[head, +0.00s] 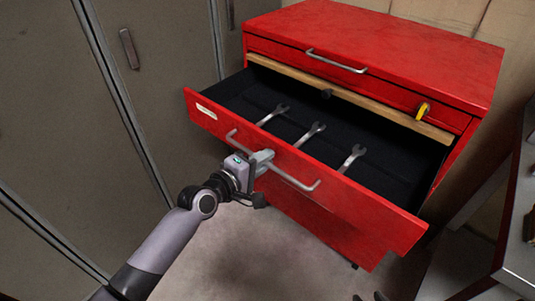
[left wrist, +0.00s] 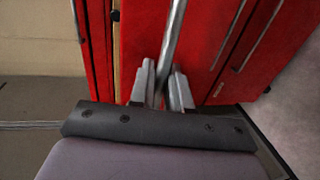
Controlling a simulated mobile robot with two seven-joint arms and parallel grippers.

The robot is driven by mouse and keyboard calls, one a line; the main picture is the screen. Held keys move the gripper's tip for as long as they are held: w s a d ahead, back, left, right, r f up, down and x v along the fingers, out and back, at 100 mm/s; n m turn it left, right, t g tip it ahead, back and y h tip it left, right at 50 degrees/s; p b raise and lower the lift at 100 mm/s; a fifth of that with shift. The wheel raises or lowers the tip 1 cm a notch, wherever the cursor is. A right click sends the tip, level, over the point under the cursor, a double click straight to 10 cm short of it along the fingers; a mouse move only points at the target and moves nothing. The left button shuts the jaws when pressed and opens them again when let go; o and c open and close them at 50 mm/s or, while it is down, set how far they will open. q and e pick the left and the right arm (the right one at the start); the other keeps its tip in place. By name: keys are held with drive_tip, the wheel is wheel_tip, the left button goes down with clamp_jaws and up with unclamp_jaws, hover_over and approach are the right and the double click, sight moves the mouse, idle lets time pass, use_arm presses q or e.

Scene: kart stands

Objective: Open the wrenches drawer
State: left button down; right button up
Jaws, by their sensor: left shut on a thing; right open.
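The red cabinet (head: 400,40) has its wrenches drawer (head: 375,215) pulled well out. Three silver wrenches (head: 313,133) lie on the drawer's black floor. My left gripper (head: 263,157) is shut on the drawer's silver bar handle (head: 290,178), near the handle's left end. In the left wrist view the handle (left wrist: 173,40) passes between the two fingers of my left gripper (left wrist: 162,88). A pale label (head: 206,112) is on the left of the drawer front. My right gripper (head: 368,297) barely shows at the bottom edge, its dark tips apart and away from the cabinet.
A shut top drawer with its own handle (head: 336,61) is above the open one. A yellow object (head: 422,111) is at the right end of the wooden strip (head: 345,93). Grey lockers (head: 160,80) stand at left, a metal table (head: 520,240) at right. Floor is clear in front.

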use_arm(q)
drive_tip(key=shift+v, duration=0.85)
drive_tip(key=shift+f, duration=0.15)
drive_tip(key=c, duration=1.3)
unclamp_jaws()
drive_tip(key=shift+c, duration=0.2)
drive_tip(key=v, duration=0.7)
drive_tip(key=shift+p, duration=0.35)
